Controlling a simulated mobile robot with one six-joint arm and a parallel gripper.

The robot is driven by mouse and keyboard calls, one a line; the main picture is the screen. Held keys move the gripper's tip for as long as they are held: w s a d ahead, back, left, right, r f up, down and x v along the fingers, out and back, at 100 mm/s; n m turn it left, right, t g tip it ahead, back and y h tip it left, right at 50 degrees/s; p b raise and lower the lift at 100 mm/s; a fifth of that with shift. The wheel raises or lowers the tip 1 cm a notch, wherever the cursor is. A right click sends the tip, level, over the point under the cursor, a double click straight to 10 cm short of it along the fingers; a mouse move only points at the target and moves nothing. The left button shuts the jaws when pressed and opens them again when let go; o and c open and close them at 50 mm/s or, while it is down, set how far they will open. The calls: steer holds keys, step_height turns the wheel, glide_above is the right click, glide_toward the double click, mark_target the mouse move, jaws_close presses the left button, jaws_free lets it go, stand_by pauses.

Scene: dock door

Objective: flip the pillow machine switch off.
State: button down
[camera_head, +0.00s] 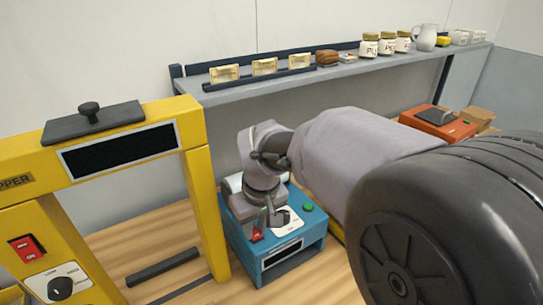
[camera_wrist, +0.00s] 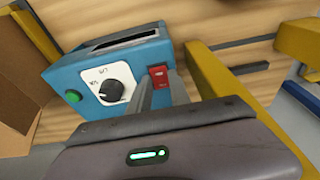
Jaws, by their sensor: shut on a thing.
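The pillow machine appears to be the blue box (camera_head: 279,262) on the wooden bench; it also fills the upper left of the wrist view (camera_wrist: 85,75). Its red switch (camera_head: 257,235) sits at the front left corner in the head view, and it also shows in the wrist view (camera_wrist: 158,76). My gripper (camera_head: 267,222) reaches down over the machine from above. In the wrist view its grey fingers (camera_wrist: 158,88) are closed around the red switch and partly hide it. I cannot tell the switch's position.
The blue box also bears a black dial (camera_wrist: 111,90) and a green button (camera_wrist: 73,96). A yellow machine frame (camera_head: 206,205) with its own red switch (camera_head: 27,248) stands to the left. A grey shelf (camera_head: 340,72) with jars runs behind. A cardboard box (camera_wrist: 20,75) stands nearby.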

mark_target(260, 244)
steer(key=shift+w+a+r+g+p, duration=0.1)
steer(key=shift+r+g+p, duration=0.2)
steer(key=shift+p, duration=0.5)
steer(key=shift+f, duration=0.3)
steer(key=c, duration=1.2)
jaws_free()
step_height(260, 244, up, 17)
steer(key=s+d+p, duration=0.1)
steer(key=s+p, duration=0.1)
steer(key=p, duration=0.4)
steer(key=shift+d+r, duration=0.15)
steer(key=shift+d, duration=0.05)
